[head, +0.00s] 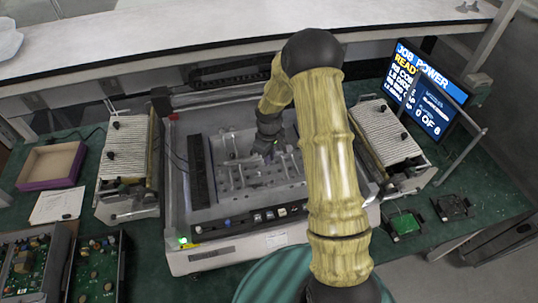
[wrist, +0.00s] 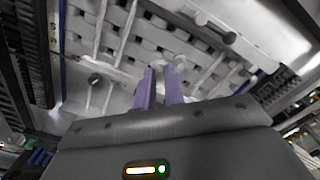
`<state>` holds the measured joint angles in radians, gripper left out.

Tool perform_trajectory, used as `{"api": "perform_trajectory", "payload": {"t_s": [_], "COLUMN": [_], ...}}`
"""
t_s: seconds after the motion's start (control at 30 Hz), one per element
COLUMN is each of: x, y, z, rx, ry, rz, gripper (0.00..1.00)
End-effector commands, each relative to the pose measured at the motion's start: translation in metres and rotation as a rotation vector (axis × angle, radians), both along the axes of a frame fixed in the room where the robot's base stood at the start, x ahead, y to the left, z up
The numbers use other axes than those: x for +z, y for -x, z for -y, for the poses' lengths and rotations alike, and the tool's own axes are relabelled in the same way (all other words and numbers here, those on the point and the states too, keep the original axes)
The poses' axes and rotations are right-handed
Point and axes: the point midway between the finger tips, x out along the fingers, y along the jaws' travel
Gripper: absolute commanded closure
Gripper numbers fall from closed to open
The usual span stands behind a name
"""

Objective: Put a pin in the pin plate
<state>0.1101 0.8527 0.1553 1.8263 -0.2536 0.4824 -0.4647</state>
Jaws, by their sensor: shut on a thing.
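The pin plate (head: 262,196) is a grey slotted plate inside the large machine tray in the head view. Its dark slots fill the wrist view, with a bare stretch of plate (wrist: 75,45) at the left. Several pale metal pins and rods stand or lie on it. My gripper (head: 272,154) is over the far middle of the plate. In the wrist view its two purple fingers (wrist: 160,74) are close together, pointing at the plate. They are shut on a pin, which is mostly hidden between the fingers. I cannot tell whether the pin touches the plate.
Ribbed blocks stand left (head: 126,150) and right (head: 388,132) of the machine tray (head: 185,235). A dark strip with small parts (head: 255,218) lies along the tray's front. A monitor (head: 428,90) stands at the right. Circuit boards lie at the front left and right.

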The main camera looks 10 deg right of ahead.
Motion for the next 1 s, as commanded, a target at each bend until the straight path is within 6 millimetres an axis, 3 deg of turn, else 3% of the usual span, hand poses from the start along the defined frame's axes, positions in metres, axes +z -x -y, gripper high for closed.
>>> {"api": "perform_trajectory", "payload": {"t_s": [1.0], "x": [-0.049], "y": [0.000], "z": [0.000], "rx": [0.000], "ry": [0.000], "rz": [0.000], "gripper": [1.00]}}
